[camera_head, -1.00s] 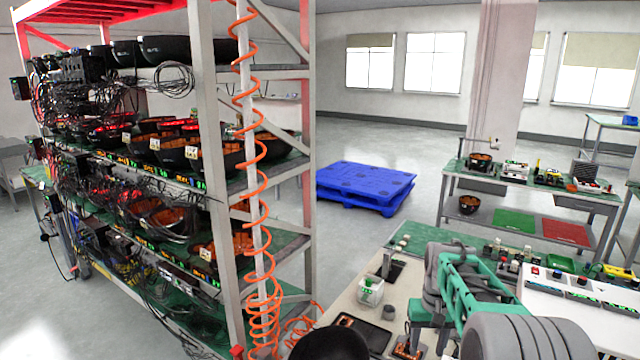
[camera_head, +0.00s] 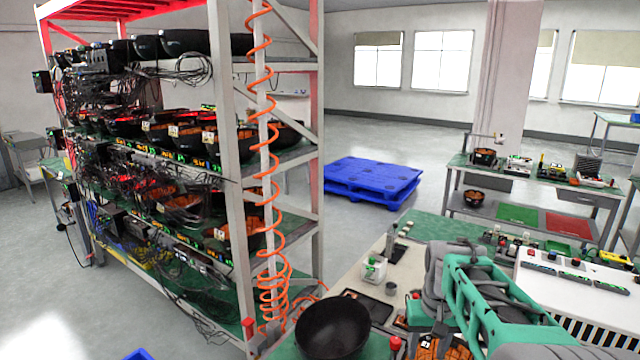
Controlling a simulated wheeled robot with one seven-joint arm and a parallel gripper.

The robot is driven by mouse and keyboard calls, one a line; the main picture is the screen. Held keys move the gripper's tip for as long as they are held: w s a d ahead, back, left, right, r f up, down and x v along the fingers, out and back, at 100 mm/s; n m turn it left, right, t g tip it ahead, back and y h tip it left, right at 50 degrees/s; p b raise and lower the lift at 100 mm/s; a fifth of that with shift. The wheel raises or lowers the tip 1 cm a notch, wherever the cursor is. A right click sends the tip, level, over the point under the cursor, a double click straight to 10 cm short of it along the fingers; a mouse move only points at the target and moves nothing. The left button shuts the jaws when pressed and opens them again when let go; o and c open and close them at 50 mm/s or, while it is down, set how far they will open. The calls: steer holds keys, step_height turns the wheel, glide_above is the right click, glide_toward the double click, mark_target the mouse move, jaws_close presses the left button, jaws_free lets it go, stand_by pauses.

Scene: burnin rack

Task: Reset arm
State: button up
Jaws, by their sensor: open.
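My arm shows at the lower right as teal (camera_head: 470,300) and grey (camera_head: 440,265) links with dark hoses. It is folded over the bench beside the white slotted unit. I cannot make out the gripper's fingers in this view. Nothing is seen held at the arm.
A tall rack (camera_head: 236,200) of wired black bowls stands left, with a coiled orange hose (camera_head: 262,180). A black bowl (camera_head: 333,328) sits on the near bench. A blue pallet (camera_head: 370,180) lies behind on open floor. The white slotted unit (camera_head: 570,290) stands right of my arm.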

steer(key=s+a+f+t+b, duration=0.1)
steer(key=s+a+f+b, duration=0.2)
steer(key=s, duration=0.5)
steer(key=s+a+f+n+t+b, duration=0.1)
steer(key=s+a+f+b, duration=0.2)
steer(key=s+a, duration=0.2)
steer(key=s, duration=0.3)
steer(key=shift+s+f+b, duration=0.2)
steer(key=shift+s+b, duration=0.2)
